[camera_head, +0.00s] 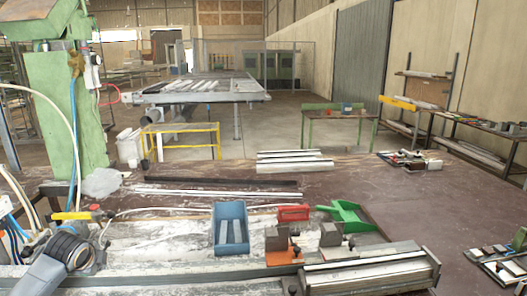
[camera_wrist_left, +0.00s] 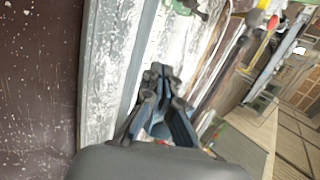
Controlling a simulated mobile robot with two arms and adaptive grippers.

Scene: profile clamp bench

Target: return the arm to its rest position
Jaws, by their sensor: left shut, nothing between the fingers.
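My left arm (camera_head: 45,277) comes in at the lower left of the head view. Its dark wrist end is over the left end of the white-stained bench top, near the yellow-handled tool and hoses; I cannot make out the fingers there. In the left wrist view my left gripper (camera_wrist_left: 162,76) is shut, with its fingertips together and nothing held. Pale bench surface and a long metal edge show behind the fingers. My right arm and right gripper are not in view.
A blue bin (camera_head: 231,246), a red box (camera_head: 293,213), a green scoop (camera_head: 345,214) and clamp blocks stand mid-bench. A metal profile fixture (camera_head: 368,273) lies front right. A green machine column (camera_head: 65,125) rises behind my arm at left, with hoses hanging. Bare brown bench (camera_head: 385,190) lies right of centre.

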